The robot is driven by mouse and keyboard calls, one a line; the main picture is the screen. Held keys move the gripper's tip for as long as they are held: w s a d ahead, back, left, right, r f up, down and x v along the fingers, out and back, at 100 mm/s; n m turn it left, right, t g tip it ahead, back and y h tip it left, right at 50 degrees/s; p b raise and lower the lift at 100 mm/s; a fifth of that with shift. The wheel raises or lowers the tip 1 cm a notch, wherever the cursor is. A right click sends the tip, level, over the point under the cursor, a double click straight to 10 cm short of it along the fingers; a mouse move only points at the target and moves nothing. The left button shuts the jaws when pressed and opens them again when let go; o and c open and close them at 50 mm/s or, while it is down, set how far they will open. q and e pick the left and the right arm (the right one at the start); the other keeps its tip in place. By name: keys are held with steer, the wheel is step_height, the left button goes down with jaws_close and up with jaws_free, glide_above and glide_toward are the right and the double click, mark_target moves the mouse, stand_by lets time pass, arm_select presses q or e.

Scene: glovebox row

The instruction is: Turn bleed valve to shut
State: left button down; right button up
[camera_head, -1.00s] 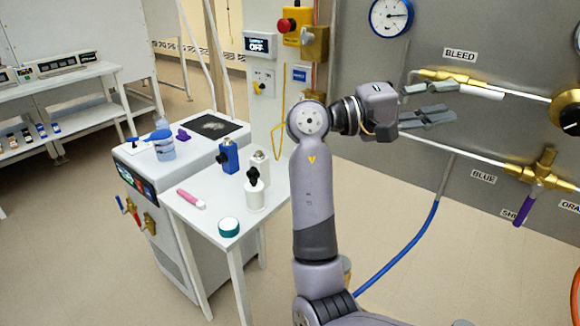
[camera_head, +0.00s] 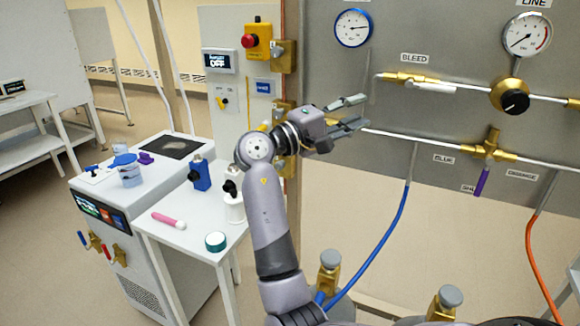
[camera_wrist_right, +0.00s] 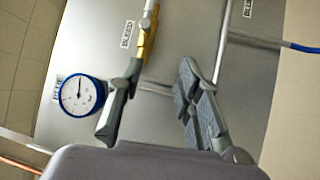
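The bleed valve (camera_head: 408,77) is a brass fitting on the upper pipe of the grey panel, under the BLEED label (camera_head: 415,58). Its white handle (camera_head: 432,86) lies along the pipe, pointing right. In the right wrist view the brass valve (camera_wrist_right: 147,40) is just past the left finger's tip. My right gripper (camera_head: 354,113) is open and empty, left of and below the valve in the head view. Its spread fingers also show in the wrist view (camera_wrist_right: 161,66); contact with the valve cannot be told. My left gripper is not in view.
A blue-rimmed gauge (camera_head: 352,28) and a line gauge with black knob (camera_head: 515,102) are on the panel. A purple-handled valve (camera_head: 482,180) sits on the lower pipe. A blue hose (camera_head: 388,235) hangs below. A white side table (camera_head: 188,238) holds bottles.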

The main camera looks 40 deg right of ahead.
steer(key=w+a+f+n+t+y+p, duration=0.2)
steer(key=w+f+n+t, duration=0.7)
steer(key=w+f, duration=0.6)
steer(key=shift+a+f+t+y, duration=0.7)
steer(key=shift+a+f, duration=0.45)
steer(key=shift+f, duration=0.6)
